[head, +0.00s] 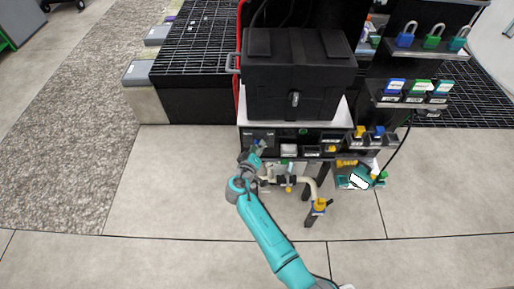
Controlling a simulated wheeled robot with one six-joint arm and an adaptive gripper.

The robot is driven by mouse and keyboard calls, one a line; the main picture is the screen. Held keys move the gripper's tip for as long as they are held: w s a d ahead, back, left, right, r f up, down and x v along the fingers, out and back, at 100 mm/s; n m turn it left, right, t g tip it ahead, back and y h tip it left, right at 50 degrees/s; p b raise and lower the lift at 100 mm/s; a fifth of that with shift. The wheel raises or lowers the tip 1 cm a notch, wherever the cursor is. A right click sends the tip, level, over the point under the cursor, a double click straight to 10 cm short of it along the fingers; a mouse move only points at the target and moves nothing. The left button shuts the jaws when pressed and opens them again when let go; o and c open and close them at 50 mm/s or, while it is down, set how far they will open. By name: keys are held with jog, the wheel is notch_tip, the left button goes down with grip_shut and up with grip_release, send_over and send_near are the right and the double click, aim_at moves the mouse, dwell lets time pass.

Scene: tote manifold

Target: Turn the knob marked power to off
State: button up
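My teal arm reaches up from the bottom of the head view. My gripper (259,147) is at the left end of the dark control panel (313,139), under the black box. It is small and partly hidden by my own wrist, so I cannot tell whether its fingers are open or shut, or whether they touch anything. No knob marked power can be made out. The panel's labels are too small to read, and my gripper covers part of its left end.
A black box (297,88) with a latch stands above the panel. Pale pipework with a yellow-topped valve (320,204) sticks out below. Shelves with coloured padlocks (433,42) stand at the right, and a black mesh platform (195,45) at the left. The tiled floor in front is clear.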

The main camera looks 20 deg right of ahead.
jog(key=v, duration=1.2)
dwell(0.4)
jog(key=shift+f, duration=0.1)
jog(key=s+d+f+n+y, duration=0.1)
jog(key=s+d+f+y, duration=0.25)
jog(key=s+f, duration=0.5)
jog(key=s+d+r+y, duration=0.1)
jog(key=s+r+y, duration=0.1)
jog(key=s, duration=0.9)
jog(key=s+d+r+y, duration=0.2)
jog(key=s+y, duration=0.1)
jog(key=s, duration=0.7)
jog(key=s+r+m+t, duration=0.1)
jog(key=s+r+m, duration=0.1)
jog(key=s+r, duration=0.5)
jog(key=s+r+m+t, duration=0.1)
jog(key=s+r, duration=0.6)
jog(key=r, duration=0.6)
jog(key=shift+d+m+t, duration=0.3)
jog(key=shift+m, duration=0.1)
